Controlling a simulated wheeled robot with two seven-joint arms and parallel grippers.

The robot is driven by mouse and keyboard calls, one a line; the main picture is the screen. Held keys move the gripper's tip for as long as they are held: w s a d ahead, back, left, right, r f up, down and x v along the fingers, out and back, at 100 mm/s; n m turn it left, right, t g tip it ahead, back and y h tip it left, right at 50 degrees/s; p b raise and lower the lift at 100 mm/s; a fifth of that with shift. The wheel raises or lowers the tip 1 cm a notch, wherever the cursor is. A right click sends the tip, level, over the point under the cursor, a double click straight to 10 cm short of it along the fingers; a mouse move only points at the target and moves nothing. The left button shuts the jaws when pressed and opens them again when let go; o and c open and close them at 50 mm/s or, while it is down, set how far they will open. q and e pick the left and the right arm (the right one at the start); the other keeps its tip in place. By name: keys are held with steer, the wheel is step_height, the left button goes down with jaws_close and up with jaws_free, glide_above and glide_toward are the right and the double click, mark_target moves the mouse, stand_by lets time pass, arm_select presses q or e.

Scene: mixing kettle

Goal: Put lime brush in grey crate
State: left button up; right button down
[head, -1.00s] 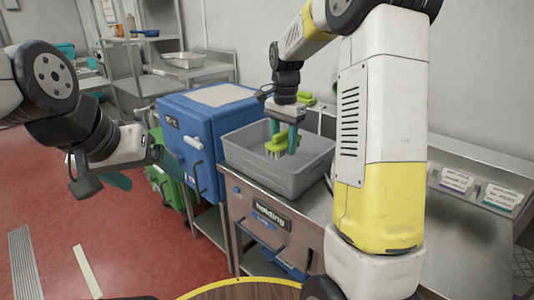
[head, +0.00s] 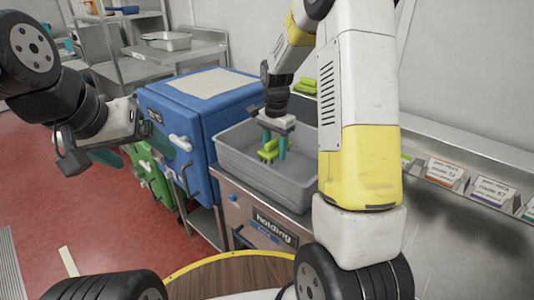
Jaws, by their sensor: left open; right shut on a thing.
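The lime brush (head: 267,154) is between the teal fingers of my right gripper (head: 275,146), which is shut on it. The brush is within the outline of the grey crate (head: 240,171), below rim level as far as I can see. I cannot tell whether it touches the crate floor. The crate stands on a steel counter beside the blue cabinet. My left gripper (head: 98,154) is open and empty, in the air at the left, away from the crate.
A blue cabinet (head: 190,105) stands left of the crate. Another lime-green item (head: 305,86) lies behind the crate. A label-holding shelf (head: 460,180) runs along the right wall. A round wooden top (head: 230,275) is in front. Red floor lies open at the left.

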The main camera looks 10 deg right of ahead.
mark_target(275, 140)
steer(key=shift+f, duration=3)
steer(key=shift+f, duration=0.1)
steer(key=c, duration=0.7)
jaws_free()
step_height(275, 140, up, 12)
steer(key=shift+r, duration=0.1)
steer(key=s+r+n+t, duration=0.2)
steer(key=s+r+n, duration=0.1)
steer(key=s, duration=0.5)
steer(key=s+a+r+n+t+y, duration=0.1)
steer(key=s+r+n, duration=0.3)
steer(key=s, duration=0.4)
steer(key=s+a+r+n+t+y, duration=0.1)
steer(key=s+r+n+t, duration=0.2)
steer(key=s+r, duration=0.3)
steer(key=shift+s+a+n, duration=0.1)
steer(key=shift+s+n, duration=0.3)
steer(key=shift+s, duration=0.75)
